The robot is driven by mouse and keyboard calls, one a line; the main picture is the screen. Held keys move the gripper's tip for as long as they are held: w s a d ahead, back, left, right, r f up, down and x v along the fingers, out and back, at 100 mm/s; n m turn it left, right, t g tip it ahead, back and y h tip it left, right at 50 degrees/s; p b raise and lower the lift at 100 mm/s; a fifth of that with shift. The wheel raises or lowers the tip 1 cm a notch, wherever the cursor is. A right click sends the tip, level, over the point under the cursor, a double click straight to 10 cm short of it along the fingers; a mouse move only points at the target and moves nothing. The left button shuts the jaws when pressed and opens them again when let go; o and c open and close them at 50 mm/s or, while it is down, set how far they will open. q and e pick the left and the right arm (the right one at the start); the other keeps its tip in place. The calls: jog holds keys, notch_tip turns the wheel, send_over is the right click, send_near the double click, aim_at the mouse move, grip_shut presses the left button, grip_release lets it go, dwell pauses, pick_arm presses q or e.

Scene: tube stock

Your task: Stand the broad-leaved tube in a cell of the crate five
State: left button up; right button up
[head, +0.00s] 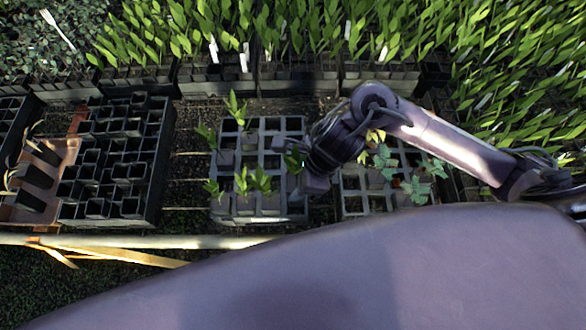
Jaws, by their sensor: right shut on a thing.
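My right gripper (308,178) comes in from the right and is over the right side of the middle grey crate (215,207). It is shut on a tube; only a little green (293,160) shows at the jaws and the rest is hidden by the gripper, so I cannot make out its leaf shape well. The middle crate has broad-leaved plants in several left and front cells, such as one plant (241,181), and empty cells at the back and middle. No crate number is readable. My left gripper is not in view.
A second grey crate (349,206) with mixed plants stands on the right, partly under my right arm. A black crate of mostly empty cells (128,150) and a brown tray (62,178) with dark tubes lie left. Dense seedlings (320,45) fill the back.

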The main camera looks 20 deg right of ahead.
jog(key=shift+f, duration=0.35)
jog(key=shift+f+b, duration=0.7)
jog(key=shift+f, duration=0.2)
jog(key=shift+r, duration=0.1)
jog(key=shift+f, duration=0.2)
pick_arm(q)
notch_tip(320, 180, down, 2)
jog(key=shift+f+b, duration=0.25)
jog(key=shift+b, duration=0.25)
pick_arm(e)
jog(key=shift+f, duration=0.1)
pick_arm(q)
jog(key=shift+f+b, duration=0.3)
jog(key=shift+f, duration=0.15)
pick_arm(e)
jog(key=shift+f, duration=0.1)
